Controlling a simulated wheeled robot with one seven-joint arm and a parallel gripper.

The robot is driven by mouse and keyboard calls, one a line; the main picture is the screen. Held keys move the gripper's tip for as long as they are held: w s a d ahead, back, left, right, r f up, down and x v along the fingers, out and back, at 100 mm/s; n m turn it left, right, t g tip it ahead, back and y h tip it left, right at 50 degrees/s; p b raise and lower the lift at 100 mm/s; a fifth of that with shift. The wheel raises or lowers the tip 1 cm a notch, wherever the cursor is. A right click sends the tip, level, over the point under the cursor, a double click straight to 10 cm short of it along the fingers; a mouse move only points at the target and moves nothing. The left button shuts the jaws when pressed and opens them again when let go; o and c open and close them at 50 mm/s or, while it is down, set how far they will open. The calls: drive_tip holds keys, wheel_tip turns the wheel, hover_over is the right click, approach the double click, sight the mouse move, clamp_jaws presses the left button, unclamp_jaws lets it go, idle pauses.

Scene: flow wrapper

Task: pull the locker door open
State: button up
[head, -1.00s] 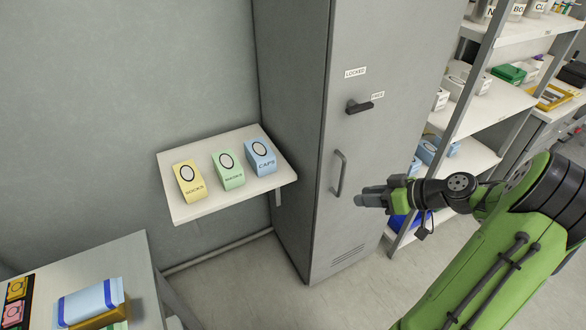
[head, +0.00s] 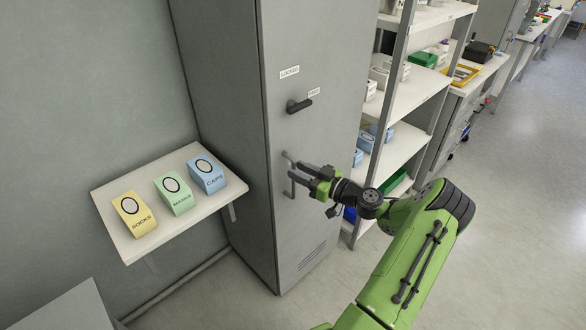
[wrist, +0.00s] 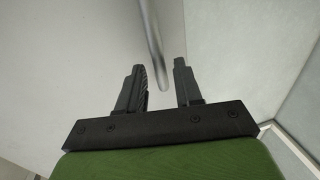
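The tall grey locker's door (head: 325,60) appears shut in the head view. Its vertical bar handle (head: 287,161) is below a black latch lever (head: 299,106), which points right, toward the FREE label (head: 314,92). My gripper (head: 298,171) is at the handle and partly covers it. In the wrist view my gripper (wrist: 160,80) is open, its two black fingers apart. The grey handle bar (wrist: 152,40) comes down from the top and its lower end shows between the fingers, with gaps on both sides. I cannot tell how deep the bar sits.
A wall shelf (head: 135,243) with boxes of socks, masks and caps stands left of the locker. An open rack (head: 405,95) with bins stands close on the right. A table corner (head: 75,310) shows at lower left. The floor (head: 500,240) at right is clear.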

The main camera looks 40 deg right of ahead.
drive_tip(key=shift+x, duration=1.4)
clamp_jaws()
